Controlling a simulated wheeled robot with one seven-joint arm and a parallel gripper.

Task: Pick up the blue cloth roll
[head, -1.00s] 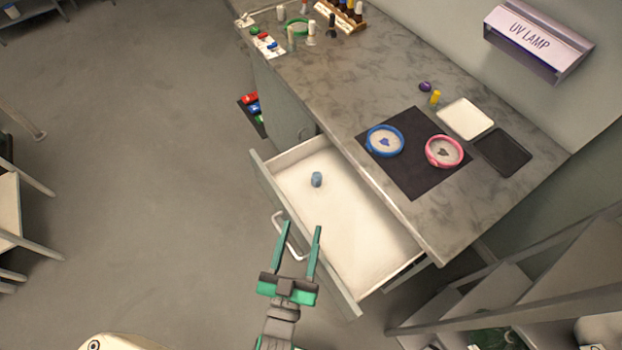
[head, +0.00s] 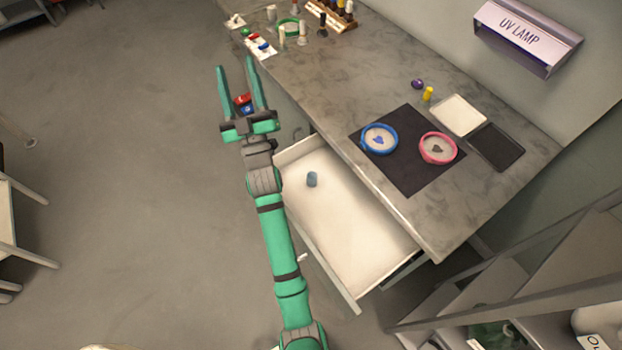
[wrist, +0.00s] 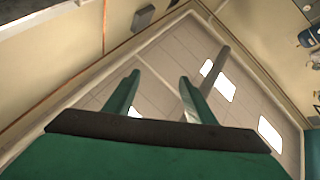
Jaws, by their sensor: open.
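The blue cloth roll (head: 312,179) is a small blue cylinder near the far left end of the open white drawer (head: 350,232). My gripper (head: 238,80) is open and empty, raised to the left of the drawer in the head view. It is beyond the roll and apart from it. In the wrist view my gripper (wrist: 158,88) points up at the ceiling and walls, and the roll is not visible there.
The grey counter (head: 345,95) above the drawer holds a black mat (head: 405,180) with blue and pink rings. A UV lamp (head: 525,38) is on the wall. Shelving (head: 520,270) stands at the lower right. Open floor (head: 120,200) lies to the left.

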